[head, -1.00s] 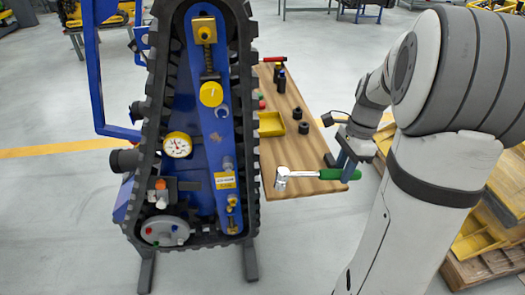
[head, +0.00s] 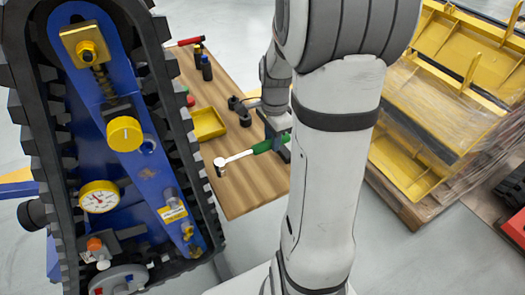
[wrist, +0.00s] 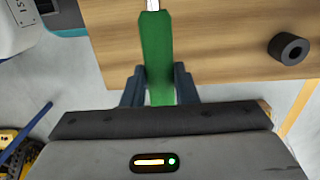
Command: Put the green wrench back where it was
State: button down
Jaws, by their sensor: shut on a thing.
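The green wrench has a green handle (head: 263,146) and a silver shaft and head (head: 236,158). My gripper (head: 281,145) is shut on the handle, near its right end. In the wrist view, the handle (wrist: 157,50) sits between the two dark fingers of my gripper (wrist: 158,78). The silver head points left, towards the tracked carrier (head: 120,130). The wrench is over the right front part of the wooden table (head: 245,190). Its height above the table is hard to tell. My arm covers part of the table's right side.
On the table are a yellow tray (head: 209,123), black ring-shaped parts (head: 240,110), a dark bottle (head: 206,67) and a red-handled tool (head: 186,42). A pallet with yellow parts (head: 430,130) stands at the right. Grey floor is open in front of the table.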

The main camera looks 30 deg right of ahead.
notch_tip(320, 180, down, 4)
jog(key=shift+f, duration=0.1)
jog(key=c, duration=1.1)
grip_release()
jog(key=shift+s, duration=0.1)
jog(key=shift+c, duration=0.2)
notch_tip(320, 180, up, 11)
jog(key=shift+d+r, duration=0.15)
jog(key=shift+r, duration=0.3)
jog(key=shift+a+r, duration=0.25)
jog(key=s+a+r+n+t, duration=0.1)
jog(key=s+a+n+t, duration=0.1)
jog(key=s+a+n, duration=1)
jog(key=n, duration=0.5)
jog(key=shift+a+r+n+t, duration=0.3)
jog(key=shift+r, duration=0.1)
